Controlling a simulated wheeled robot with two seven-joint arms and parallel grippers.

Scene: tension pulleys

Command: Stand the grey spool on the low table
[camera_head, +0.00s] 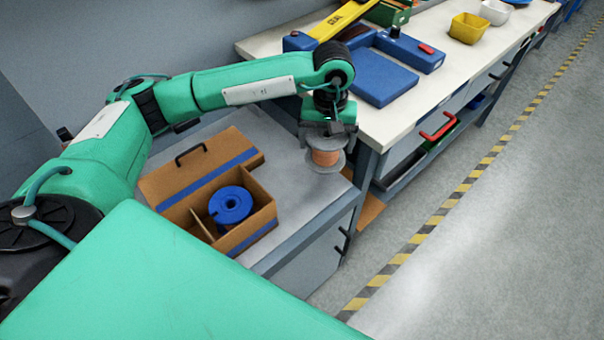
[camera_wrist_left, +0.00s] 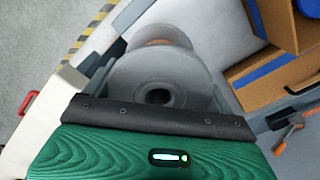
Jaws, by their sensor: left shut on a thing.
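The grey spool (camera_head: 326,165), wound with copper-orange wire, is upright below my left gripper (camera_head: 328,128) in the head view. My left gripper is shut on the spool at its upper flange. In the left wrist view the spool's grey flange and dark centre hole (camera_wrist_left: 158,82) show, with some orange winding behind. The spool is over the right part of the low table (camera_head: 300,205), close to the taller bench. I cannot tell whether its lower flange touches the tabletop. My right gripper is not in view.
An open cardboard box (camera_head: 250,237) with a blue spool (camera_head: 230,204) stands on the low table's left part. The taller white-topped bench (camera_head: 415,100) rises behind and right, carrying a blue device (camera_head: 384,78) and a yellow bin (camera_head: 468,28). Bare tabletop lies between box and spool.

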